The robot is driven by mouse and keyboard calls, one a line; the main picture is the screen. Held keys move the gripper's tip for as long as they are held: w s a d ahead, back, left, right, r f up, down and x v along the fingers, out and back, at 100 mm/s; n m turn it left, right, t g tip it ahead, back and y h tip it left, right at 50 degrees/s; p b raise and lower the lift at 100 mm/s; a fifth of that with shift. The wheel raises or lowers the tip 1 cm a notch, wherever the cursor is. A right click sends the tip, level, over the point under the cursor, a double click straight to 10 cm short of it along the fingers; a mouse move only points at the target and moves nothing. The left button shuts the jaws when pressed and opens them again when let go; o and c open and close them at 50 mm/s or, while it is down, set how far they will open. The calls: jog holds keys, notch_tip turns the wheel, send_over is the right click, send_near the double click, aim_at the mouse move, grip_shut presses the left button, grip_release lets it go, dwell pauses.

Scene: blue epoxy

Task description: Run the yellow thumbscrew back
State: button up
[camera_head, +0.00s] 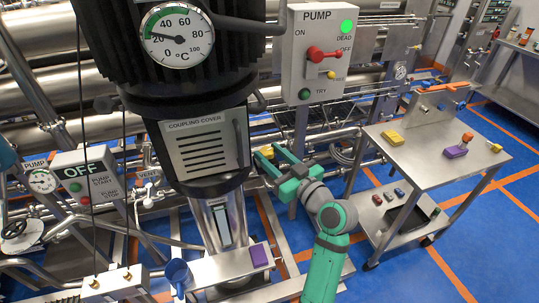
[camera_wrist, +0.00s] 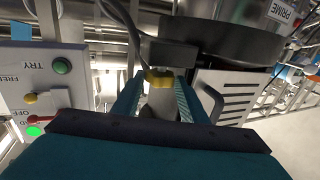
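The yellow thumbscrew (camera_wrist: 160,78) shows in the wrist view under a dark block, between the tips of my two teal fingers. It also shows in the head view (camera_head: 266,152), to the right of the louvred coupling cover (camera_head: 206,145). My gripper (camera_wrist: 160,88) is open, with one finger on each side of the thumbscrew. A narrow gap seems to lie between screw and fingers; I cannot tell whether either finger touches it. In the head view, my gripper (camera_head: 269,159) reaches in from the lower right, and its tips are partly hard to make out.
The PUMP switch box (camera_head: 317,50), with red and yellow handles, stands above my gripper. The black pump motor (camera_head: 115,50) hangs at the left. Pipes run behind. A steel cart (camera_head: 440,140) with small items stands at the right. Blue floor is clear around the cart.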

jog(key=c, duration=0.8)
jog(key=shift+o, duration=0.2)
jog(key=shift+a, duration=0.2)
jog(key=shift+w+d+g+y, duration=0.1)
jog(key=shift+d+g+y, duration=0.2)
jog(key=shift+y, duration=0.1)
jog(key=shift+a+n, duration=0.15)
jog(key=shift+n, duration=0.35)
jog(key=n+g+y, duration=0.1)
jog(key=g, duration=0.1)
jog(key=n+g+y, duration=0.1)
jog(key=y, duration=0.1)
jog(key=n+g+y, duration=0.1)
jog(key=n+g, duration=0.1)
jog(key=shift+w+d+g, duration=0.3)
jog(key=shift+d, duration=0.05)
jog(key=shift+n+g+y, duration=0.8)
jog(key=shift+n+g, duration=0.1)
jog(key=shift+g, duration=0.2)
jog(key=shift+n+g, duration=0.4)
jog(key=shift+g, duration=0.4)
jog(key=shift+w, duration=0.1)
